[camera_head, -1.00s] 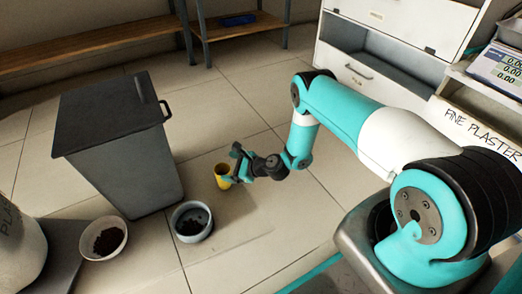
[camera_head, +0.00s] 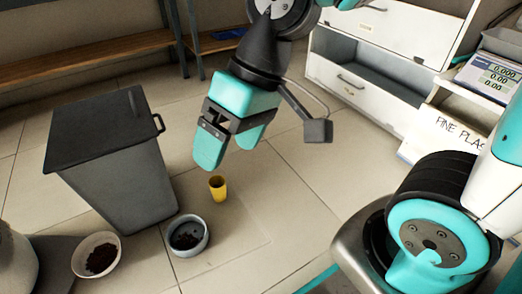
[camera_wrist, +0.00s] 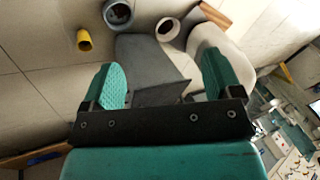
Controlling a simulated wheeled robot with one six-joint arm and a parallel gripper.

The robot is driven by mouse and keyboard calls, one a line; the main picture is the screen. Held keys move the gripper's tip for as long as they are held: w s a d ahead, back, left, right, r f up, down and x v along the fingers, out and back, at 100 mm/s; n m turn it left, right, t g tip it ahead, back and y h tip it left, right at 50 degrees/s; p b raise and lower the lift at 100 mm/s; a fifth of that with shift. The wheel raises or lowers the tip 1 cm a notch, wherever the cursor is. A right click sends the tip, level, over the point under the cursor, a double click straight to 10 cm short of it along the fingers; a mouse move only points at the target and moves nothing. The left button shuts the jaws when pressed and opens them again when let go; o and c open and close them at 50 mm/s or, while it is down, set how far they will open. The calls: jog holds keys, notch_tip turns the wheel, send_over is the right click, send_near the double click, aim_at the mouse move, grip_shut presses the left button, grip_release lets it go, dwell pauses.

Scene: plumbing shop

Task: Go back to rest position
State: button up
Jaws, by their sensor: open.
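My gripper (camera_head: 230,140) is raised high in the head view, with its teal fingers pointing down. It is open and empty. In the wrist view my gripper (camera_wrist: 165,85) shows its two fingers spread wide with nothing between them. A yellow cup (camera_head: 218,188) stands upright on the floor below my gripper, apart from it. The yellow cup also shows in the wrist view (camera_wrist: 84,40).
A grey bin (camera_head: 115,175) with a dark lid stands at the left. A grey bowl (camera_head: 188,250) and a white bowl (camera_head: 80,264), both with dark contents, stand in front of it. White drawers (camera_head: 365,85) and a scale (camera_head: 490,75) are at the right.

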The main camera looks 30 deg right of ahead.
jog(key=s, duration=0.1)
jog(key=s+d+n, duration=0.1)
jog(key=s, duration=0.1)
jog(key=s+d+n, duration=0.1)
jog(key=s, duration=0.1)
jog(key=shift+r+h, duration=0.3)
jog(key=shift+h, duration=0.1)
notch_tip(320, 180, up, 49)
jog(key=p, duration=4.9)
jog(key=shift+r, duration=0.2)
jog(key=shift+a, duration=0.1)
